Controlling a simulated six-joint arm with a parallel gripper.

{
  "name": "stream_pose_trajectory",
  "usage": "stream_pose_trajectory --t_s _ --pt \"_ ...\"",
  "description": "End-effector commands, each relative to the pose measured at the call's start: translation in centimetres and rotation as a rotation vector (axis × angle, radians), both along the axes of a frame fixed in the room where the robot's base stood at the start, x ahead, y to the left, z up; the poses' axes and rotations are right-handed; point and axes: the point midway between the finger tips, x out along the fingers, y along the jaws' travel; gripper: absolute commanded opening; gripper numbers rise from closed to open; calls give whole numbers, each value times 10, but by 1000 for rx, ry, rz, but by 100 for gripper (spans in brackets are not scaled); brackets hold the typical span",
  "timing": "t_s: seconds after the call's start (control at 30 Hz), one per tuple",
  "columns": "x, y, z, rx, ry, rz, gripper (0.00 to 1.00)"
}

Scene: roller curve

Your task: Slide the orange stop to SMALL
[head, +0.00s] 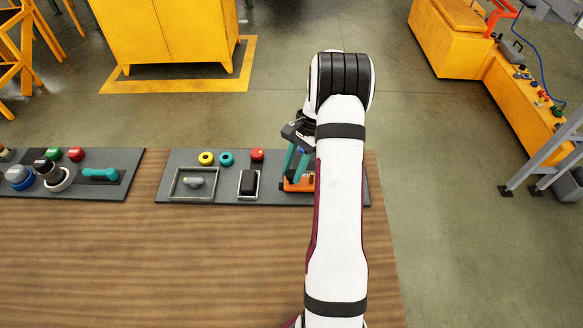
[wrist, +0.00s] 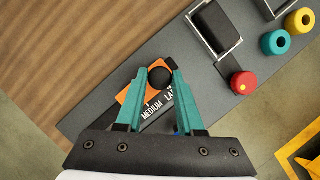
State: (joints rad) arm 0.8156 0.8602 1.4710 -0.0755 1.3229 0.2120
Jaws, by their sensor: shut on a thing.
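The orange stop (head: 298,186) sits on the right part of the grey panel in the head view, partly hidden by my arm. In the wrist view the orange stop (wrist: 123,97) shows around and below a round black knob (wrist: 159,77). My gripper (wrist: 158,73) has its teal fingers shut on this knob, one on each side. In the head view my gripper (head: 294,172) reaches down to the stop. The label MEDIUM (wrist: 152,111) and the start of a label reading LA show between the fingers. No SMALL label is visible, and the stop's exact setting cannot be told.
On the same panel are a black rocker switch (head: 249,183), a red button (head: 257,155), teal (head: 226,158) and yellow (head: 206,158) ring buttons, and a framed grey lever (head: 195,182). A second panel (head: 128,159) lies to the left. Bare wood fills the table's front.

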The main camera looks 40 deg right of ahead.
Motion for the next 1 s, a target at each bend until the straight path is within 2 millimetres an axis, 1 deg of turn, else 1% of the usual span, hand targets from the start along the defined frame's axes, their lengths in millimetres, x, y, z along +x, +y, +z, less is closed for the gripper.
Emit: stream_pose_trajectory --t_s 0.07,0.2,0.3,0.4,0.53,0.8,0.83,0.97,1.0 --pt "-10 -11 1 -1 0 -5 0" --pt "-36 -37 1 -2 0 -8 0" --pt "-52 -53 0 -2 -1 -5 0" --pt "-63 -65 1 -3 -2 -3 0" --pt "-70 -72 1 -3 -1 -2 0" --pt "-73 -74 1 -8 1 0 0" --pt "-73 -74 1 -9 1 -1 40" --pt "-72 -73 1 -7 0 -1 64" --pt "-72 -73 1 -6 0 -1 67"
